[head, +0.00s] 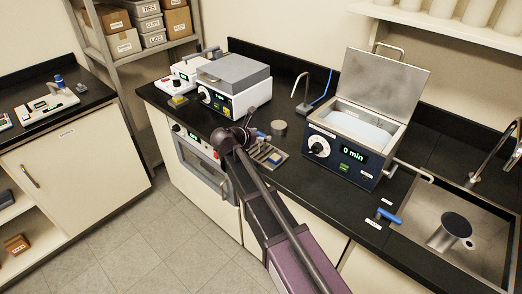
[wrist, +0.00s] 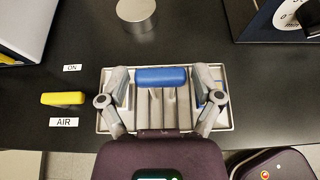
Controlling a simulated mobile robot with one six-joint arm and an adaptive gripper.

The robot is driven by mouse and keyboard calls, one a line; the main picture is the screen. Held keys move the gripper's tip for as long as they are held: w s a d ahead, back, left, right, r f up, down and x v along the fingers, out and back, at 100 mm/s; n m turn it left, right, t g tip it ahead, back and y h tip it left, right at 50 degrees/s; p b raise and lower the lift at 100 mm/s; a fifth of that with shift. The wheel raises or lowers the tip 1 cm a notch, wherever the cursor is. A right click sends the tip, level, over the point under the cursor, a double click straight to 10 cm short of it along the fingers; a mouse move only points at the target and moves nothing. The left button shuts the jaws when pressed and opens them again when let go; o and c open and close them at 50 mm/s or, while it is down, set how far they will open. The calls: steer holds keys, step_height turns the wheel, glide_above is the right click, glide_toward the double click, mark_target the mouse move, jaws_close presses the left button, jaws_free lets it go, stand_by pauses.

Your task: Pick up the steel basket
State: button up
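A shallow grey metal tray (wrist: 225,122) with upright ribs lies on the black counter, below my gripper in the wrist view. It looks like the steel basket, but I cannot be sure. My gripper (wrist: 162,84) is open, with one finger on each side of the bar and gaps between. I cannot tell its height above the tray. In the head view the tray (head: 277,161) is partly hidden by my arm, and my gripper (head: 258,139) is over it. A steel cup-like vessel (head: 451,232) lies in the sink.
A bath (head: 368,163) with its lid open and "0 min" display stands right of the tray. A white instrument (head: 238,103) stands left. The sink (head: 480,262) is far right.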

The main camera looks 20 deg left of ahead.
steer(key=c, duration=0.8)
steer(key=shift+o, duration=0.2)
steer(key=shift+r, duration=0.25)
steer(key=shift+r+p, duration=1.65)
steer(key=shift+p, duration=0.25)
steer(key=s+a, duration=0.3)
steer(key=s, duration=0.4)
steer(key=s+a+r+p, duration=0.1)
steer(key=s+a, duration=0.3)
steer(key=s, duration=0.3)
steer(key=shift+s, duration=0.25)
steer(key=shift+r, duration=0.1)
steer(key=o, duration=0.6)
steer(key=shift+c, duration=0.2)
steer(key=c, duration=0.6)
